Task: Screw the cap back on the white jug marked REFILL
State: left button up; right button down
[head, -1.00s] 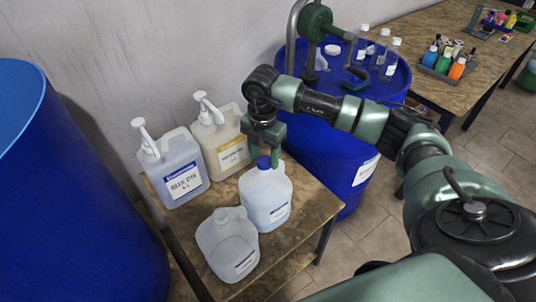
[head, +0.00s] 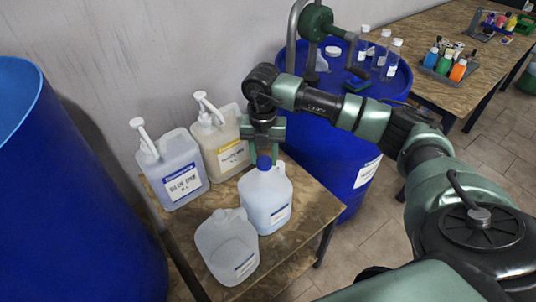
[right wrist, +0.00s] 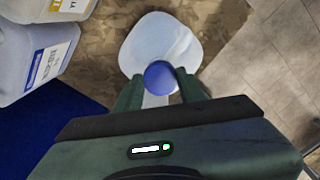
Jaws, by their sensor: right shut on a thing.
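A white jug (head: 266,200) with a blue label stands upright on the small wooden table; its label is too small to read. Its blue cap (head: 264,162) is at the top of the neck, and I cannot tell whether it is threaded on. My right gripper (head: 264,155) points down from above and is shut on the cap. In the right wrist view the cap (right wrist: 160,76) shows between the two fingertips (right wrist: 160,90), with the jug (right wrist: 158,40) beneath it. My left gripper is not in view.
An empty-looking translucent jug (head: 226,245) stands close in front. Two pump-top jugs (head: 176,170) (head: 222,140) stand behind left. A blue drum (head: 340,150) holding several bottles is behind right; a larger blue drum (head: 70,200) is at left. The table's right edge (head: 320,220) is clear.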

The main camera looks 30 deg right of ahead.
jog(key=shift+f, duration=0.1)
jog(key=shift+s, duration=0.1)
jog(key=m+p, duration=0.1)
jog(key=m, duration=0.2)
jog(key=shift+m, duration=0.4)
jog(key=shift+f+m+p, duration=0.1)
jog(key=shift+m+p, duration=0.25)
jog(key=shift+m, duration=0.55)
jog(key=m+p, duration=0.1)
jog(key=m, duration=0.1)
jog(key=shift+s+a+m, duration=0.1)
jog(key=shift+m, duration=0.2)
jog(key=m+p, duration=0.1)
jog(key=m, duration=0.1)
jog(key=shift+m, duration=0.3)
jog(key=shift+f+m, duration=0.1)
jog(key=shift+m, duration=0.2)
